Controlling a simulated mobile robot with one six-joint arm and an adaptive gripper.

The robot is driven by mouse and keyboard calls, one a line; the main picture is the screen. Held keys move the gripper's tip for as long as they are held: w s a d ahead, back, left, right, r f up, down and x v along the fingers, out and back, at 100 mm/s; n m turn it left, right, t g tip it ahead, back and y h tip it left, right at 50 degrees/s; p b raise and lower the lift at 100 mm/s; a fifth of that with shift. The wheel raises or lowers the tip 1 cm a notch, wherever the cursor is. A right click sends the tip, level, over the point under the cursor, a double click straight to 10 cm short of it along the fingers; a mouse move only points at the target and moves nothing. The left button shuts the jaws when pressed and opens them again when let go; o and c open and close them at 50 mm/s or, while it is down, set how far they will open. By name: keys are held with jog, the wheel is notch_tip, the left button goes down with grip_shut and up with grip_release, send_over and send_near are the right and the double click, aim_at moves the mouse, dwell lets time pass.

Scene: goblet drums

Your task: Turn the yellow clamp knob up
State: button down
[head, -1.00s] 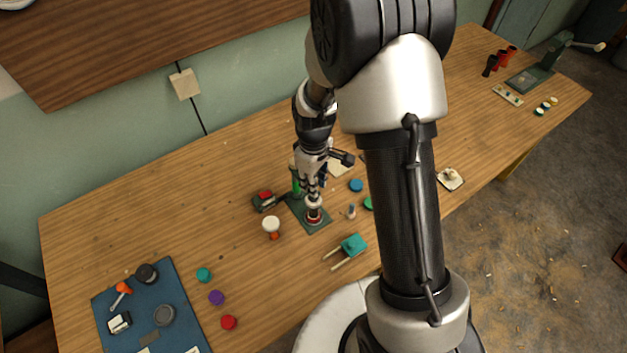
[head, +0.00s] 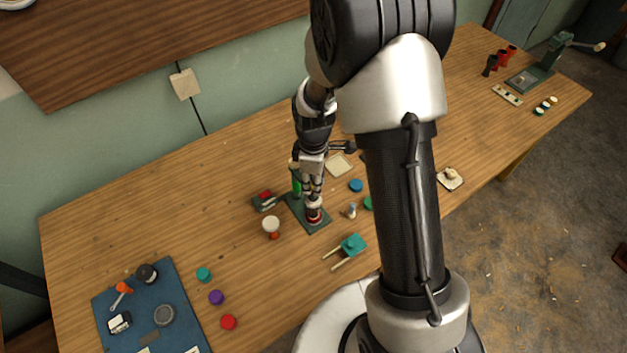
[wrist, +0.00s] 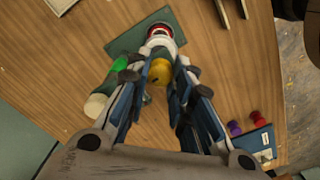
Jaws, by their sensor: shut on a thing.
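The yellow clamp knob (wrist: 160,72) sits between the two fingers of my gripper (wrist: 158,76) in the wrist view. My gripper (head: 312,192) is shut on it and points down over the clamp stand. The fingers and hand hide the knob in the head view. A white goblet drum with a red band (head: 314,215) stands on the dark green base plate (head: 318,227); in the wrist view its white body (wrist: 158,40) lies just beyond the knob. A green post (head: 296,182) stands on the plate, left of my fingers.
A dark tool with a red top (head: 265,201) and a white-topped goblet (head: 271,225) stand close on the left. A teal block with two rods (head: 353,244) and a blue disc (head: 356,185) lie to the right. A blue mat (head: 150,310) holds small parts. The table's left stretch is mostly clear.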

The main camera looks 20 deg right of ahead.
jog(key=c, duration=1.4)
grip_release()
jog(key=shift+o, duration=0.2)
jog(key=shift+r, duration=0.1)
notch_tip(320, 180, up, 12)
